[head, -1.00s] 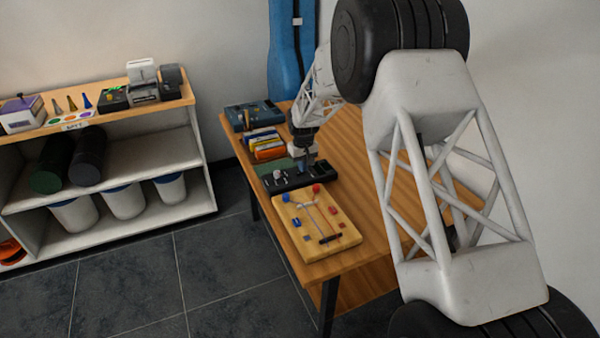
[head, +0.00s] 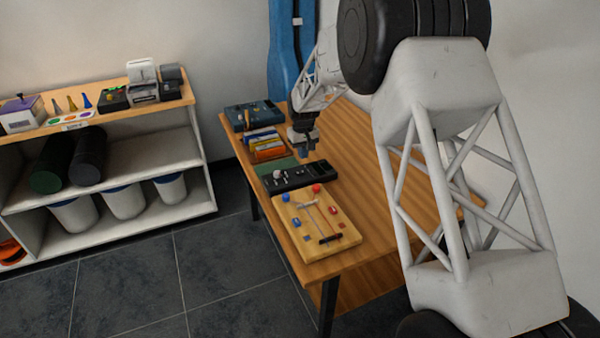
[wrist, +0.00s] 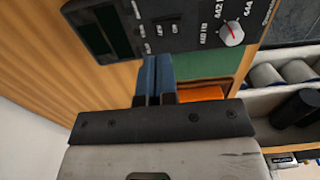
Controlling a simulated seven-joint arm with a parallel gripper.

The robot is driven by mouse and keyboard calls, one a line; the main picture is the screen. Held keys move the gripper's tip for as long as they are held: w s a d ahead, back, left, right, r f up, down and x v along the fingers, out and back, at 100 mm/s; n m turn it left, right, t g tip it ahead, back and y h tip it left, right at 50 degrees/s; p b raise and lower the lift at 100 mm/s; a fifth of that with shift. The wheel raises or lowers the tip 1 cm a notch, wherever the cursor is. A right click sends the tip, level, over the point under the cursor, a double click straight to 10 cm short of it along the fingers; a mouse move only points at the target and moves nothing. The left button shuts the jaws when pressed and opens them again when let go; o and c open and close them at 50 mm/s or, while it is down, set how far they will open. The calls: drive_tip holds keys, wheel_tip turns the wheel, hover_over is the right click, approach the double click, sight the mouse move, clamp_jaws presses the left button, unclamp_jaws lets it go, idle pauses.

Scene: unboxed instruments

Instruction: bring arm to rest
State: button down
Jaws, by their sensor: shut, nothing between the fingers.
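My gripper (head: 306,155) hangs over the wooden table in the head view, above and behind the black device. In the wrist view its two blue fingers (wrist: 155,78) are together with nothing between them. The black device (head: 300,177) lies flat on the table. The fingertips look apart from the device in the head view.
A wooden board (head: 314,225) with coloured pegs lies at the table's (head: 362,175) front. Orange, yellow and blue items (head: 267,145) and a blue-grey box (head: 253,115) sit toward the back. A shelf (head: 150,151) stands left. The table's right side looks clear.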

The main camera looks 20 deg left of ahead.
drive_tip(key=shift+r, duration=0.35)
idle(0.3)
